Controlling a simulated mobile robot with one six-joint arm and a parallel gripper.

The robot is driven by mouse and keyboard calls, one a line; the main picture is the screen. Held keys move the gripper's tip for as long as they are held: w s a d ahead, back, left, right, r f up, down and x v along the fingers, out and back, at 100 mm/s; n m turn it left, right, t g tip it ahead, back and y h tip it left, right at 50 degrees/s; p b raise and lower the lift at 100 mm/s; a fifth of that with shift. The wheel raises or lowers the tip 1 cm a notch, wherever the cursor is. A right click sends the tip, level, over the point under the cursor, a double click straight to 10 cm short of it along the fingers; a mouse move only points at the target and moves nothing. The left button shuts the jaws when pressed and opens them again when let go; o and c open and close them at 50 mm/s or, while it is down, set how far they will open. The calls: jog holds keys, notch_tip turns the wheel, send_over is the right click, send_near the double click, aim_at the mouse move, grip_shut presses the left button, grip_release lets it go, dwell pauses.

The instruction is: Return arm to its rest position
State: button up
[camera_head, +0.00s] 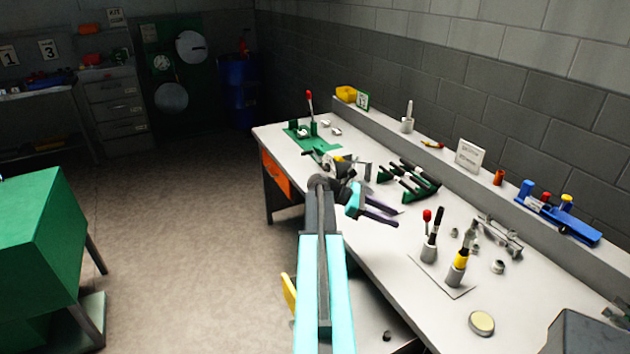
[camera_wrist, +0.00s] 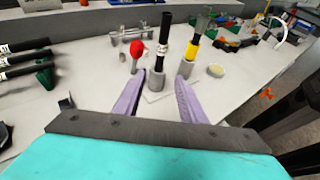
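My gripper (camera_head: 383,212) is over the white workbench (camera_head: 395,279), at the end of my turquoise and grey arm. In the wrist view its two purple fingers (camera_wrist: 157,98) stand apart with nothing held between them. Beyond the fingertips are a black-handled tool (camera_wrist: 164,45) in a grey holder and a red-tipped tool (camera_wrist: 137,50). A yellow-banded tool (camera_wrist: 191,52) stands in another holder to their right. In the head view these tools are nearer the camera than the gripper and to its right.
A rack of black-handled crimpers (camera_head: 411,181) lies just beyond my gripper. A raised ledge (camera_head: 455,160) with small items runs along the wall. A round tin (camera_head: 481,323) sits near the front. A green cabinet (camera_head: 38,226) stands left; open floor (camera_head: 180,210) lies between.

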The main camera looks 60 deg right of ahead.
jog(key=shift+w, duration=0.1)
jog(key=w+a+f+t, duration=0.3)
jog(key=w+a+f, duration=0.3)
jog(key=w+a, duration=0.35)
jog(key=w+a+f+m+t, duration=0.1)
jog(key=w+a+f+t, duration=0.2)
jog(key=w+a+f, duration=0.5)
jog(key=w+a+f+t, duration=0.3)
jog(key=w+a, duration=0.7)
jog(key=a, duration=0.2)
jog(key=w+a+f+m+t+y, duration=0.1)
jog(key=w+a+f+y, duration=0.15)
jog(key=a, duration=0.95)
jog(key=w+a+f+m+t+y, duration=0.1)
jog(key=a+f+m, duration=0.15)
jog(key=a, duration=1.05)
jog(key=w+a+f+t+y, duration=0.1)
jog(key=w+a+f+y, duration=0.15)
jog(key=a, duration=0.95)
jog(key=s+f+g+b, duration=0.4)
jog(key=s+f+g, duration=0.1)
jog(key=s+f, duration=1.8)
jog(key=s, duration=0.4)
jog(key=shift+g+h, duration=0.3)
jog(key=shift+w+a+r, duration=0.1)
